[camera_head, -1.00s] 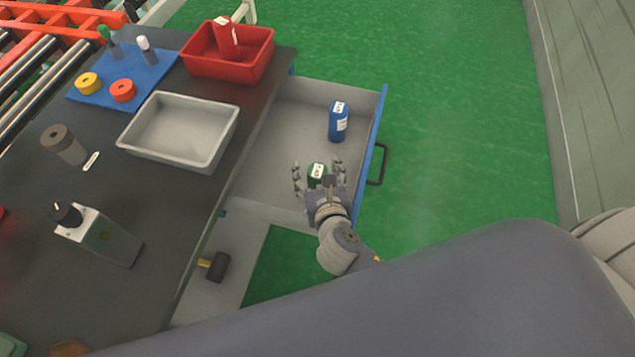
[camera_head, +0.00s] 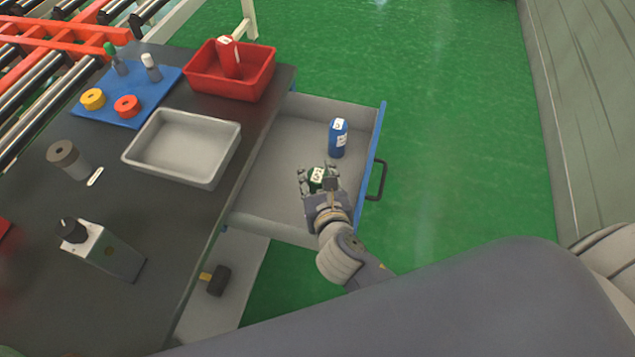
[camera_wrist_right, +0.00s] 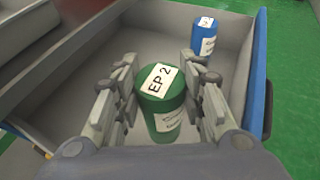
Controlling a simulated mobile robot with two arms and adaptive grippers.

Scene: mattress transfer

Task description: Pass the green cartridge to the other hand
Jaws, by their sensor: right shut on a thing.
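The green cartridge (camera_head: 317,178) stands in the open drawer (camera_head: 262,190), with a white label on its top. In the right wrist view the green cartridge (camera_wrist_right: 163,100) is upright between the two fingers, and its label reads "EP 2". My right gripper (camera_head: 319,176) is shut on it, one finger on each side; it also shows in the right wrist view (camera_wrist_right: 160,100). Whether the cartridge still touches the drawer floor I cannot tell. My left gripper is not in view.
A blue cartridge (camera_head: 338,138) stands further back in the drawer, whose blue front (camera_head: 374,150) has a dark handle. On the dark table (camera_head: 150,215) are a grey tray (camera_head: 183,180), a red bin (camera_head: 245,92) with a red cartridge (camera_head: 228,58), and a blue mat (camera_head: 145,85).

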